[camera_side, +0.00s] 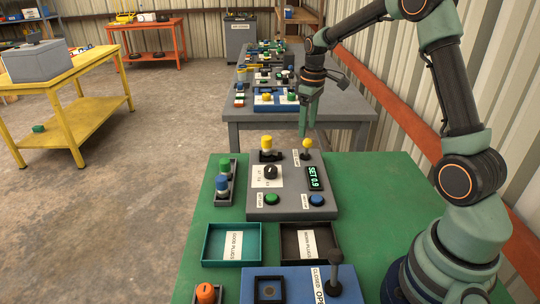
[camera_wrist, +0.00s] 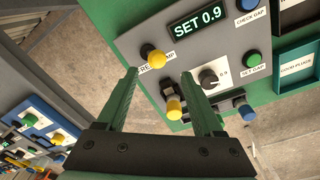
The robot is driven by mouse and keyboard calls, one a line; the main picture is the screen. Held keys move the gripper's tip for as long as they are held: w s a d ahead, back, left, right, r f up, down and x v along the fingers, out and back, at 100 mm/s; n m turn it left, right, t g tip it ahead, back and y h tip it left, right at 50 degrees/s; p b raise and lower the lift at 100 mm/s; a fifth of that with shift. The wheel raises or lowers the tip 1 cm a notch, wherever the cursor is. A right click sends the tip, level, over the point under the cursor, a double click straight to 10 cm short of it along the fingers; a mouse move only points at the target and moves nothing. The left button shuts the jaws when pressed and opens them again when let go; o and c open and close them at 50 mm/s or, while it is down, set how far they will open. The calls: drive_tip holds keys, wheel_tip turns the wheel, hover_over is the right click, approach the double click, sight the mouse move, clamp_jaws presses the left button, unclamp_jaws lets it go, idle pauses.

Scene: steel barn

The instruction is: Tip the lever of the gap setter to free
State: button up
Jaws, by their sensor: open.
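The gap setter (camera_side: 255,208) is a grey box on the green bench, with a lit display (camera_side: 315,178) reading SET 0.9. Its lever, topped with a yellow ball (camera_side: 307,143), stands at the far right corner; its tilt is hard to tell. In the wrist view the ball (camera_wrist: 156,58) partly covers the FREE and CLAMP lettering. A yellow-topped plug (camera_side: 267,142) sits at the setter's far left; it also shows in the wrist view (camera_wrist: 173,106). My gripper (camera_side: 309,128) is open and empty above the lever, its fingertips (camera_wrist: 159,76) appearing either side of the ball.
The setter also has a black dial (camera_side: 270,172), a green button (camera_side: 271,199) and a blue button (camera_side: 317,199). A plug rack (camera_side: 219,196) stands left. A teal tray (camera_side: 205,245), a dark tray (camera_side: 290,258) and a blue box with a lever (camera_side: 335,258) lie nearer.

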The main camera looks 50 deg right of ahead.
sight(306, 141)
drive_tip(key=s+a+r+m+t, duration=0.1)
drive_tip(key=s+a+r, duration=0.2)
drive_tip(key=a+r, duration=0.25)
drive_tip(key=s+a+r+t, duration=0.1)
drive_tip(key=s+a+r, duration=0.3)
drive_tip(key=a+r, duration=0.15)
drive_tip(key=s+a+m+t, duration=0.1)
drive_tip(key=s+a+t, duration=0.1)
drive_tip(key=s+a, duration=0.2)
drive_tip(key=shift+s+a+r, duration=0.3)
drive_tip(key=shift+s+r, duration=0.1)
drive_tip(key=shift+s, duration=0.7)
